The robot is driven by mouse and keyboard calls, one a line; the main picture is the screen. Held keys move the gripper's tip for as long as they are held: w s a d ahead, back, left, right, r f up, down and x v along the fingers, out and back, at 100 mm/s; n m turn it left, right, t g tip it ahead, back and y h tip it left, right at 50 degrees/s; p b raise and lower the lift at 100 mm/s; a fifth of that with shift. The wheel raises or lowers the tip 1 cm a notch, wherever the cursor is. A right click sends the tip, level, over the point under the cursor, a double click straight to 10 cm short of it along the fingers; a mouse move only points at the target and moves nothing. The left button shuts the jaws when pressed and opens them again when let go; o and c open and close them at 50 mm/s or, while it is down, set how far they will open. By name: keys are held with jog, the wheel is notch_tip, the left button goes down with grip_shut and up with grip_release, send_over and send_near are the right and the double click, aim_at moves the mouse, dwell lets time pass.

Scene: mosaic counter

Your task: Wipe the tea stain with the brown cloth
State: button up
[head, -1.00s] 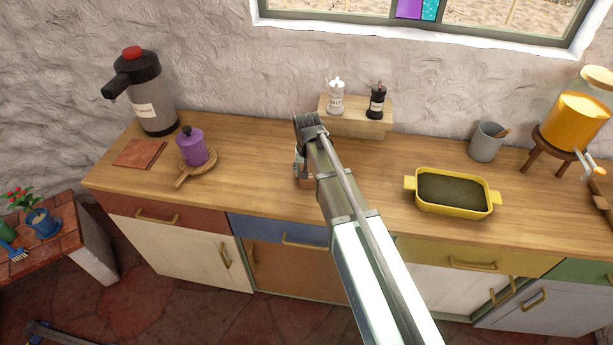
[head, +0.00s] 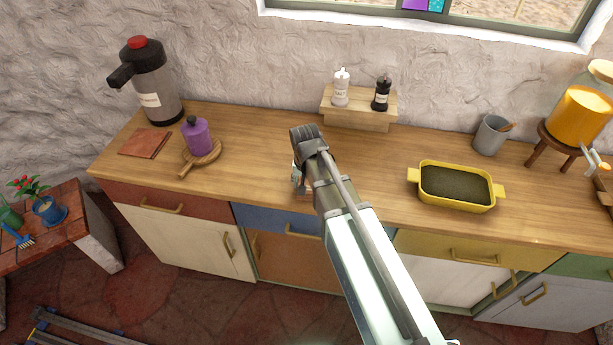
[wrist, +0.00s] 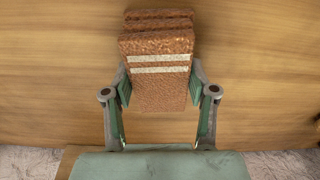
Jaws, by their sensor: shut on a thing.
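The brown cloth (wrist: 160,85) is a folded, textured orange-brown pad with two white stripes. In the wrist view it sits between both fingers of my gripper (wrist: 159,92), which is shut on it, over the wooden counter. In the head view my gripper (head: 299,180) is low over the middle of the counter, near its front edge, and my arm hides most of it and the cloth. I cannot tell whether the cloth touches the counter. No tea stain shows in either view; my arm or the cloth may cover it.
On the wooden counter (head: 250,150), a purple pot (head: 197,138) on a round board, a reddish flat square (head: 145,144) and a dispenser (head: 155,85) stand left. A yellow dish (head: 455,187) and grey cup (head: 491,135) stand right. Shakers on a wooden riser (head: 358,115) are behind.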

jog(key=shift+s+a, duration=0.1)
jog(key=shift+s, duration=0.8)
notch_tip(320, 180, up, 3)
jog(key=shift+w+f+p, duration=0.1)
jog(key=shift+w+p, duration=0.05)
jog(key=shift+p, duration=0.5)
jog(key=shift+r+p, duration=1.8)
jog(key=shift+r, duration=0.9)
jog(key=shift+s+n, duration=0.65)
jog(key=shift+n, duration=0.15)
jog(key=d+b, duration=0.7)
jog(key=d, duration=0.9)
jog(key=shift+s+f, duration=0.25)
jog(key=shift+w+f+b, duration=0.1)
jog(key=shift+b, duration=0.3)
